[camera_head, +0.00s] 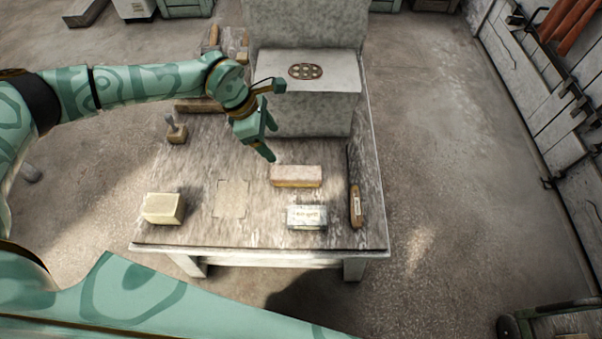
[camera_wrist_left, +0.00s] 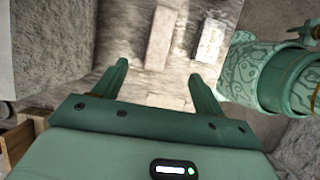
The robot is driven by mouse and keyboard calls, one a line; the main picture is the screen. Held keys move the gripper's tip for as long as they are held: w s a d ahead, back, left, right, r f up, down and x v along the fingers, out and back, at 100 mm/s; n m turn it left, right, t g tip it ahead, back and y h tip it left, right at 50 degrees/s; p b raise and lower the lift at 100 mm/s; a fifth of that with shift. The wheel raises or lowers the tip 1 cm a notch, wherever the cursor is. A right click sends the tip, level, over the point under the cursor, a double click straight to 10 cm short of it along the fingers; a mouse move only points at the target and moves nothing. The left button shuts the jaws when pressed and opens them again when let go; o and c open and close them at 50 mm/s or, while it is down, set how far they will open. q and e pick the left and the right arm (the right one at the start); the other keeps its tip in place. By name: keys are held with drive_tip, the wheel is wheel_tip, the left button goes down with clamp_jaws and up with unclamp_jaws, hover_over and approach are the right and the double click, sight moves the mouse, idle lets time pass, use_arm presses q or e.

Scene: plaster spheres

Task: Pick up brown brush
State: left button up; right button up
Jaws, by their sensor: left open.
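A long, thin tool with a brown handle and a pale label, which looks like the brown brush (camera_head: 356,207), lies near the right edge of the worktable (camera_head: 240,238). Its dark, narrow part points toward the back. I cannot make it out in the left wrist view. My left gripper (camera_head: 270,141) is open and empty above the middle of the table, behind and left of the brush. Its two spread fingers (camera_wrist_left: 158,78) show in the left wrist view with nothing between them. My right gripper is not in view.
A tan block (camera_head: 297,177) lies just in front of the left gripper; it also shows in the wrist view (camera_wrist_left: 160,38). A yellowish block (camera_head: 163,209) sits front left. A grey stone block (camera_head: 305,118) stands at the back.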

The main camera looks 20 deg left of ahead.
use_arm(q)
drive_tip(key=b, duration=0.4)
hover_over(296, 172)
drive_tip(key=a, duration=0.2)
drive_tip(key=f, duration=0.9)
drive_tip(key=shift+s+f, duration=0.2)
drive_tip(key=shift+f, duration=0.2)
drive_tip(key=shift+d+f, duration=0.2)
drive_tip(key=shift+f, duration=0.2)
drive_tip(key=b+x, duration=0.3)
drive_tip(key=x, duration=0.2)
drive_tip(key=shift+a, duration=0.2)
drive_tip(key=shift+d+f, duration=0.1)
drive_tip(key=shift+f, duration=0.1)
drive_tip(key=shift+r, duration=0.2)
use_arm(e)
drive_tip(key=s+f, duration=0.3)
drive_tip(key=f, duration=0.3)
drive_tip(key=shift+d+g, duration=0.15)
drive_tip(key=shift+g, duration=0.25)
use_arm(q)
drive_tip(key=c, duration=1.1)
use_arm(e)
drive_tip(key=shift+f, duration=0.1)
